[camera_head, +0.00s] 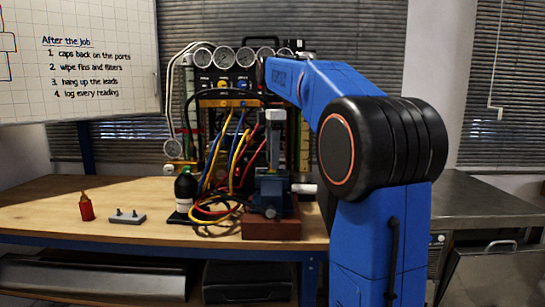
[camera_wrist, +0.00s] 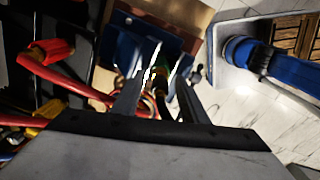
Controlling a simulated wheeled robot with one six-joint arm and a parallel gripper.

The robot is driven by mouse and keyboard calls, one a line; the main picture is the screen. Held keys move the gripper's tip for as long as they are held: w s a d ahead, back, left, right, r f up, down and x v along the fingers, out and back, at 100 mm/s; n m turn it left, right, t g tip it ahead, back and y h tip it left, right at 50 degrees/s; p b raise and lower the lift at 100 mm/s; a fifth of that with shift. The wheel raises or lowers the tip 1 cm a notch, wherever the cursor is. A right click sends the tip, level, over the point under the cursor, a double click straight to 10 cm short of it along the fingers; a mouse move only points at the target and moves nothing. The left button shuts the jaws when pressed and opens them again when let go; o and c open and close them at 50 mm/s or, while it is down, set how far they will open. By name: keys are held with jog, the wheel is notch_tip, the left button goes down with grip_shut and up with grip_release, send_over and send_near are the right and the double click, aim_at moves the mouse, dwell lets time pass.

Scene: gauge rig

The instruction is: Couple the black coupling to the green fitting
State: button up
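My gripper (camera_wrist: 162,82) points down over the bench, its two grey fingers set apart in the wrist view. A dark, narrow piece (camera_wrist: 160,100) shows between the fingers, with space beside it; I cannot tell whether it is the black coupling. A small green part (camera_wrist: 181,66), perhaps the green fitting, shows just beyond the fingertips, between blue vice parts. In the head view the blue vice (camera_head: 270,190) stands on a red-brown block (camera_head: 270,227), below my grey gripper body (camera_head: 275,130). Neither coupling nor fitting can be made out clearly there.
The gauge rig (camera_head: 224,84) with several hoses stands behind the vice. The bench's left part is mostly clear.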

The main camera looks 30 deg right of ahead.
notch_tip(320, 180, up, 12)
jog(key=shift+f, duration=0.1)
dwell(0.5)
dwell(1.3)
